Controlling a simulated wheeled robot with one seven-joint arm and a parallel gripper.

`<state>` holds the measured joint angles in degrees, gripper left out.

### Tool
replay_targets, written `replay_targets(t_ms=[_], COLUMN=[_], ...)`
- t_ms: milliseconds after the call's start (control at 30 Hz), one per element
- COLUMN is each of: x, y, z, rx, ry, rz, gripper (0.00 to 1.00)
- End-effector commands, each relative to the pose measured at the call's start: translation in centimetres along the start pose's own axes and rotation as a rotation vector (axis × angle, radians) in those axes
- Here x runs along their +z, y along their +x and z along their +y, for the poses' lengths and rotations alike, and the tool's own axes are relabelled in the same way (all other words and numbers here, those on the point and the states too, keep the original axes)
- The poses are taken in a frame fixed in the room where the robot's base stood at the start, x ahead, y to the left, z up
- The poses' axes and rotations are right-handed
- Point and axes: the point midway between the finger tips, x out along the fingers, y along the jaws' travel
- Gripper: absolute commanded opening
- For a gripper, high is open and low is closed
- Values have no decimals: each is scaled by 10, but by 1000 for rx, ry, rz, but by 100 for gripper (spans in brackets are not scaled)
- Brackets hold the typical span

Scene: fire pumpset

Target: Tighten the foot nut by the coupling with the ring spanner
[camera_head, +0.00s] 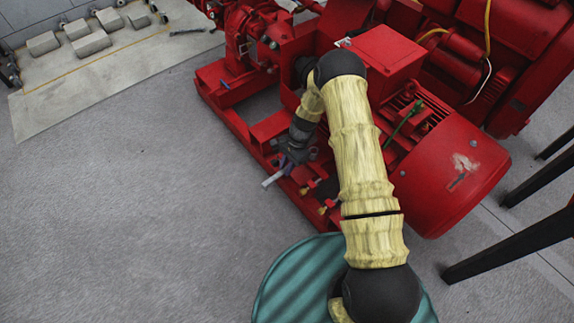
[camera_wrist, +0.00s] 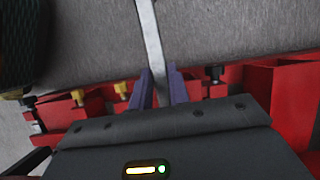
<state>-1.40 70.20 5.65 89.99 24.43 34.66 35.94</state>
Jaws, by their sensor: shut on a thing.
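My gripper (camera_head: 287,163) is at the near edge of the red pumpset base (camera_head: 239,118), low beside the frame rail. It is shut on the spanner (camera_head: 271,181), whose pale metal handle sticks out over the floor. In the wrist view the spanner's grey shank (camera_wrist: 150,38) runs up from between my purple fingers (camera_wrist: 161,88). The spanner's working end is hidden behind my gripper, so I cannot tell whether it is on a nut. A dark bolt (camera_wrist: 214,74) stands right of the fingers; I cannot tell whether it is the foot nut by the coupling.
Brass-coloured bolts (camera_head: 323,209) stand along the base rail, and two show left of the fingers in the wrist view (camera_wrist: 121,90). The red motor (camera_head: 450,172) is to the right. Grey blocks (camera_head: 92,43) lie on a pale mat at upper left. The left floor is clear.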

Motion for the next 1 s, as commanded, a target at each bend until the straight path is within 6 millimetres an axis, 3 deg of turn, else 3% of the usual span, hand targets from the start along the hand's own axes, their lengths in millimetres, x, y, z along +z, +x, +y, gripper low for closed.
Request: replay_targets(t_ms=[1000], x=[-6], y=[11], z=[0], rx=[-2], ry=[1], rz=[1], gripper=[0])
